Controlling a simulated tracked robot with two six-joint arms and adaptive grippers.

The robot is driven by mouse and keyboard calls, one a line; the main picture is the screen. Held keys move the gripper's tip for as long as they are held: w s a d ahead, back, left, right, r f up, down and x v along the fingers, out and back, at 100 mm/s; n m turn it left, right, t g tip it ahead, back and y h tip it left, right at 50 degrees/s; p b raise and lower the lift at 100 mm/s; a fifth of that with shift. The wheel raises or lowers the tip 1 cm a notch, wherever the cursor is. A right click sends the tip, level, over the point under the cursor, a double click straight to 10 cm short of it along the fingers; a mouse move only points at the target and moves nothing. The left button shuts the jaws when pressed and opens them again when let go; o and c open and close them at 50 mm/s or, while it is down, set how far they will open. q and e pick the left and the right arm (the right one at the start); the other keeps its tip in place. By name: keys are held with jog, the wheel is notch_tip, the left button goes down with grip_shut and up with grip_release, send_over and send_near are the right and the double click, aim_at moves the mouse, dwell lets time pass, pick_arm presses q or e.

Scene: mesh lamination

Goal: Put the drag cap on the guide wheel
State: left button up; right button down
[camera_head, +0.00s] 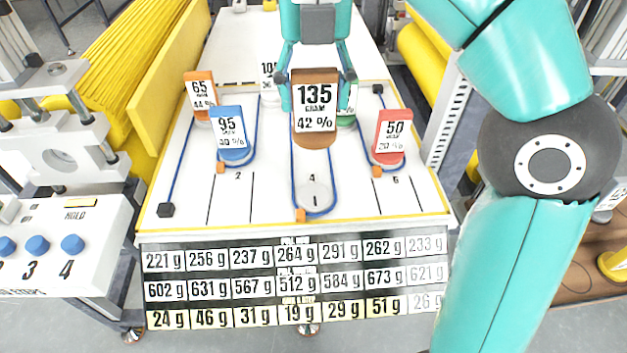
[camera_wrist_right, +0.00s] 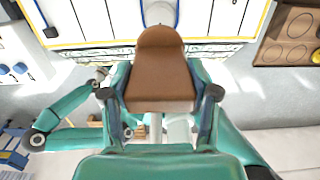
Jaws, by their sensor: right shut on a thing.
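My right gripper (camera_head: 317,92) is shut on a brown drag cap (camera_head: 316,134) marked 135 gram, 42 %. The gripper's two fingers stand on either side of the cap. It is held over the white board, and a bare pale guide wheel (camera_head: 314,194) shows just below it, near the number 4, with a blue line looped around it. In the right wrist view the brown cap (camera_wrist_right: 160,68) sits upright between the fingers, and part of the wheel shows beyond its top. The gap between cap and wheel is hard to judge.
Other caps stand on the board (camera_head: 280,210): orange 65 (camera_head: 200,92), blue 95 (camera_head: 229,135), red 50 (camera_head: 391,135), and a green one (camera_head: 346,118) partly hidden behind the brown cap. A panel of gram values (camera_head: 292,283) hangs at the front. A knob console (camera_head: 50,245) stands left.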

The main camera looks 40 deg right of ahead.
aim_at(315, 128)
notch_tip(315, 128, down, 8)
jog(key=b, duration=0.3)
jog(key=shift+b, duration=0.35)
pick_arm(q)
notch_tip(315, 128, down, 6)
jog(key=b, duration=0.1)
jog(key=shift+f, duration=0.25)
pick_arm(e)
jog(key=shift+f, duration=2.45)
jog(key=shift+f+b, duration=0.15)
jog(key=shift+b, duration=0.15)
jog(key=shift+c, duration=1.4)
grip_release()
